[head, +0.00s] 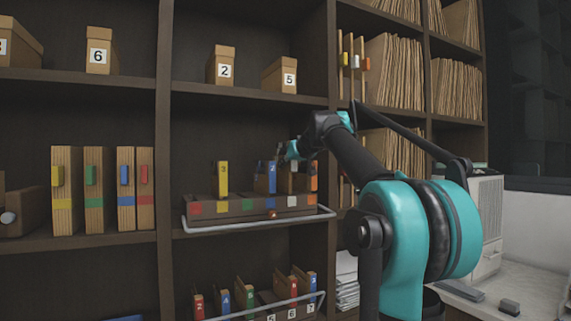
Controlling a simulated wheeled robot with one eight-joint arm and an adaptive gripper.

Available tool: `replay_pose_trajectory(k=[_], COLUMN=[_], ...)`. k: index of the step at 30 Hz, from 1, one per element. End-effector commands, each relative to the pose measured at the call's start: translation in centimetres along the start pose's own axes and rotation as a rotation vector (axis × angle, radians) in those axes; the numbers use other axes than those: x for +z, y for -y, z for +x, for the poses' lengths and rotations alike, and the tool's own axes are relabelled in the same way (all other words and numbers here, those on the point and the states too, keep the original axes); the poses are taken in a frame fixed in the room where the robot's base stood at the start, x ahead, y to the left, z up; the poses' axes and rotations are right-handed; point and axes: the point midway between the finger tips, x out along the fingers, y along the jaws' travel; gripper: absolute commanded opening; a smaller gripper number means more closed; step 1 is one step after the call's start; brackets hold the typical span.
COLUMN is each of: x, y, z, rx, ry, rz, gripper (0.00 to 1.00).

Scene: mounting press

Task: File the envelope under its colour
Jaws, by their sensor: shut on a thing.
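My gripper (288,152) is small and partly hidden in the head view, just above the right half of a brown sorting rack (235,207). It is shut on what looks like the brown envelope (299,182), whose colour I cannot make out. Brown envelopes with a yellow tab (222,177), a blue tab (271,177) and an orange tab (314,177) stand upright at the rack. I cannot tell whether the held envelope touches the rack.
A metal rail (255,231) runs along the rack's front. A lower rack (265,297) holds several tabbed envelopes. Numbered boxes (221,66) sit on the shelf above.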

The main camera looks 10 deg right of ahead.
Motion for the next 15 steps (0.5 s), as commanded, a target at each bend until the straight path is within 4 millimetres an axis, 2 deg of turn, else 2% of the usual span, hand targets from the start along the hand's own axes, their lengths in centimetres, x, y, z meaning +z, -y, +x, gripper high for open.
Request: replay_pose_trajectory(k=[15], x=[1.7], y=[0.0], z=[0.7], rx=[0.0], ry=[0.0], rz=[0.0], gripper=[0.0])
